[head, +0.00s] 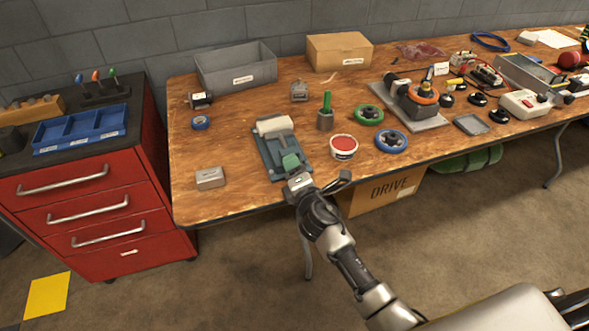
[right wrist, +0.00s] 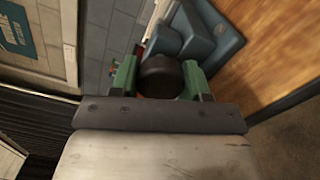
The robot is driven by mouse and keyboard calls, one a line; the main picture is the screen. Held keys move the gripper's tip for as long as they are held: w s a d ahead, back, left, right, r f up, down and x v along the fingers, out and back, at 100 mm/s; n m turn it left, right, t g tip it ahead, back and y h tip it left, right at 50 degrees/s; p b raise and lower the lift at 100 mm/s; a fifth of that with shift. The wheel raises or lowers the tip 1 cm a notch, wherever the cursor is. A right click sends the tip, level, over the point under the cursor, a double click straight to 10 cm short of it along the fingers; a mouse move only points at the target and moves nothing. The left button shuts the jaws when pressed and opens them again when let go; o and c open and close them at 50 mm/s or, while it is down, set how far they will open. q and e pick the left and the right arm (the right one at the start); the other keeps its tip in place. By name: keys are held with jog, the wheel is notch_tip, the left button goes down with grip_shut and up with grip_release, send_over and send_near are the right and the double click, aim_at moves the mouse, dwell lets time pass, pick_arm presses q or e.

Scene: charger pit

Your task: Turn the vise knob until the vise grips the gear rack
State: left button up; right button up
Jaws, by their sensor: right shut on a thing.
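The blue-grey vise (head: 267,158) lies on the wooden bench near its front edge; it also shows in the right wrist view (right wrist: 212,38). A cream-white bar (head: 274,125), which may be the gear rack, lies across the vise's far part; I cannot tell how tightly the jaws hold it. My right gripper (head: 292,165) is at the vise's near end. In the right wrist view, its green fingers (right wrist: 161,82) are shut on the round dark vise knob (right wrist: 160,70), one on each side. The knob is hidden behind the gripper in the head view. My left gripper is not in view.
A small grey metal box (head: 210,178) lies left of the vise, and a red-topped tub (head: 343,147) stands to its right. A red drawer cabinet (head: 90,205) stands left of the bench.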

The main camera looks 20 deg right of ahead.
dwell(0.3)
jog(key=o, duration=0.9)
jog(key=shift+s, duration=0.15)
jog(key=s, duration=1)
jog(key=shift+s+d, duration=0.2)
jog(key=shift+s, duration=0.05)
